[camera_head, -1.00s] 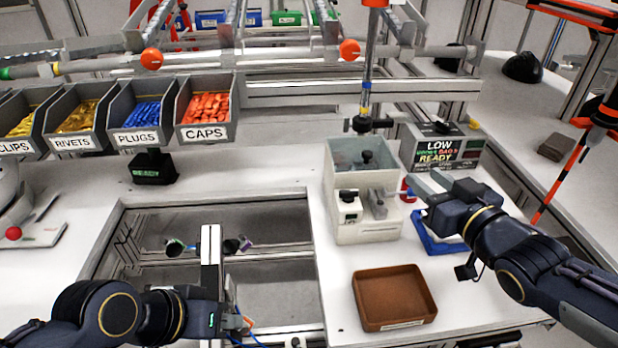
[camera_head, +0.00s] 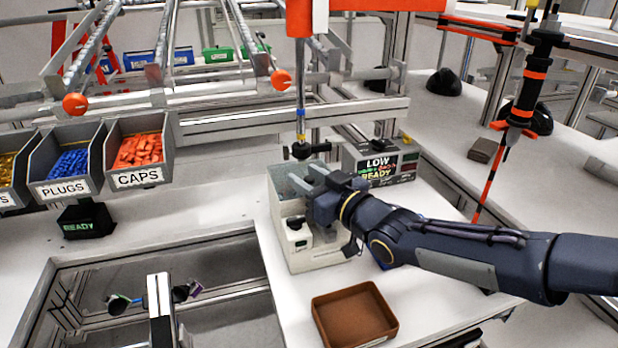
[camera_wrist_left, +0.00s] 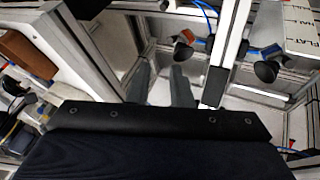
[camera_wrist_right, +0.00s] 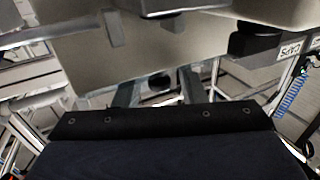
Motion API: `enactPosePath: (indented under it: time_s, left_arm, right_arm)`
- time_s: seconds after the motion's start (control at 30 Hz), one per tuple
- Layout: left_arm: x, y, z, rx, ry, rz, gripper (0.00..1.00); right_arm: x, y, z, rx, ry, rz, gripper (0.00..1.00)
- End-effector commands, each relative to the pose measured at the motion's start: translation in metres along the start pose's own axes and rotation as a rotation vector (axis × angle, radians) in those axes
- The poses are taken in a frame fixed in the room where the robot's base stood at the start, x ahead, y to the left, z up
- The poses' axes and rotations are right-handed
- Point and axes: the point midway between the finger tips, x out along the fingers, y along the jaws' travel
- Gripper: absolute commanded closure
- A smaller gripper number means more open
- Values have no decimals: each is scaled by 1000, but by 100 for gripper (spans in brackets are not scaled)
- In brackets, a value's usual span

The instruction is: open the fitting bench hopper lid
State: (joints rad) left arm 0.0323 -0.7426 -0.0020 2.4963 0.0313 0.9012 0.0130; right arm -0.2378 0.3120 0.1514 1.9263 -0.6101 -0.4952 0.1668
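The fitting bench hopper (camera_head: 315,253) is a pale box on the white bench in the head view. Its grey-green upper part (camera_head: 284,181) shows left of my right gripper, which hides much of the top; whether the lid is raised I cannot tell. A black knob (camera_head: 295,223) is on its front. My right gripper (camera_head: 306,177) is over the hopper's top, fingers pointing left. In the right wrist view its fingers (camera_wrist_right: 158,90) are apart, with a dark part between or behind them; contact is unclear. My left gripper (camera_wrist_left: 161,88) is open and empty, seen only in its wrist view.
A brown tray (camera_head: 355,315) lies in front of the hopper. A display box (camera_head: 380,163) reading LOW and READY stands behind it. A vertical rod (camera_head: 300,110) hangs close behind the hopper. Bins of caps (camera_head: 138,155) and plugs (camera_head: 68,170) are left, above a framed opening (camera_head: 215,262).

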Motion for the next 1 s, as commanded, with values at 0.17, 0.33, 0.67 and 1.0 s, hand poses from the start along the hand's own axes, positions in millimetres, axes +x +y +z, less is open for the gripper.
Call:
enactPosePath:
  time_s: [0.17,0.33,0.67,1.0]
  left_arm:
    - [0,0,0,0,0,0,81]
    - [0,0,0,0,0,0,81]
    - [-2,1,-1,0,0,0,81]
    - [-40,18,-20,0,0,0,81]
  right_arm:
    - [0,0,0,0,0,0,73]
    - [0,0,0,0,0,0,96]
    - [0,0,-1,1,-3,0,100]
    - [6,-4,-23,46,-112,-1,100]
